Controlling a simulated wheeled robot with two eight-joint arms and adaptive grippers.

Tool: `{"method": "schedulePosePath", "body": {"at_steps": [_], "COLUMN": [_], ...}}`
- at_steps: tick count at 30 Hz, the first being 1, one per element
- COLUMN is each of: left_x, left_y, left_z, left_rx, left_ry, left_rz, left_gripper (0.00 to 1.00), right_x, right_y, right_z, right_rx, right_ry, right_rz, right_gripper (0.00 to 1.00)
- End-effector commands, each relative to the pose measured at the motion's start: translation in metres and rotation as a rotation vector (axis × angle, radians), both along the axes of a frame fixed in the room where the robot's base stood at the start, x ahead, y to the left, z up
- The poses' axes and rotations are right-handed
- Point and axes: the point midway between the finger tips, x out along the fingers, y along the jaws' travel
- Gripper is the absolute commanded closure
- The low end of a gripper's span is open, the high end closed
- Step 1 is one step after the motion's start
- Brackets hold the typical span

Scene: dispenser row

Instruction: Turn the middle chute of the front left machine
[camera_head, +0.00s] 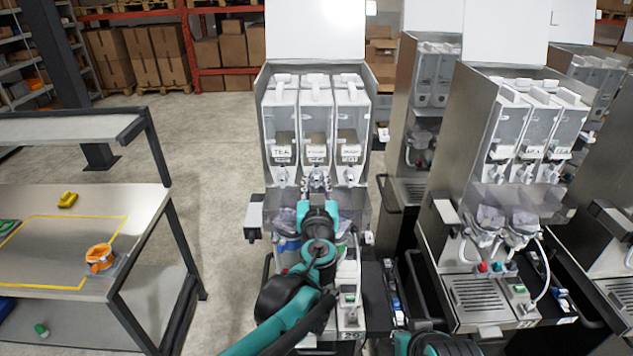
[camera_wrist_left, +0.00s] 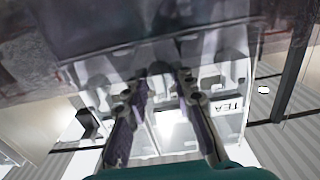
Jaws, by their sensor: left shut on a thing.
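The front left machine (camera_head: 263,150) has three clear canisters side by side, each with a white label and a chute below it. The left label reads TEA. My left gripper (camera_head: 317,180) is at the middle chute (camera_head: 317,172), below the middle canister (camera_head: 316,118), and shut on it. My gripper hides much of this chute. The left chute (camera_head: 281,176) and right chute (camera_head: 350,175) show on either side. In the left wrist view the fingers (camera_wrist_left: 162,82) come together around the blurred chute, with the TEA label (camera_wrist_left: 230,106) to the right. My right gripper is not in view.
A second machine (camera_head: 480,130) with three canisters stands to the right, and more machines stand behind it. A metal table (camera_head: 120,215) at left holds an orange ring-shaped item (camera_head: 100,258) and a yellow item (camera_head: 67,199). Open floor lies between the table and the machine.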

Motion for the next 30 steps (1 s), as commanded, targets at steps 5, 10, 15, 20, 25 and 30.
{"method": "schedulePosePath", "body": {"at_steps": [5,10,15,20,25,30], "left_x": [-0.001,-0.001,-0.001,0.0,-0.012,-0.045], "left_y": [0.0,0.0,0.0,0.0,-0.001,-0.001], "left_z": [-0.002,-0.002,-0.001,-0.001,0.0,-0.001], "left_rx": [-0.007,-0.006,-0.005,-0.004,-0.004,-0.004], "left_ry": [0.002,0.002,0.001,0.001,0.0,0.001], "left_rz": [-0.001,-0.001,-0.001,0.0,-0.002,-0.004], "left_gripper": [1.0,1.0,0.69,0.69,0.69,0.69], "right_x": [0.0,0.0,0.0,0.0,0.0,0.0], "right_y": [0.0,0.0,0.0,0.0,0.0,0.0], "right_z": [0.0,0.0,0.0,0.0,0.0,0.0], "right_rx": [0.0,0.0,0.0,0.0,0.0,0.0], "right_ry": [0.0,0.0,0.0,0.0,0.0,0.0], "right_rz": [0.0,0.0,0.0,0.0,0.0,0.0], "right_gripper": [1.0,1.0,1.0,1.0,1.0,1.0]}}
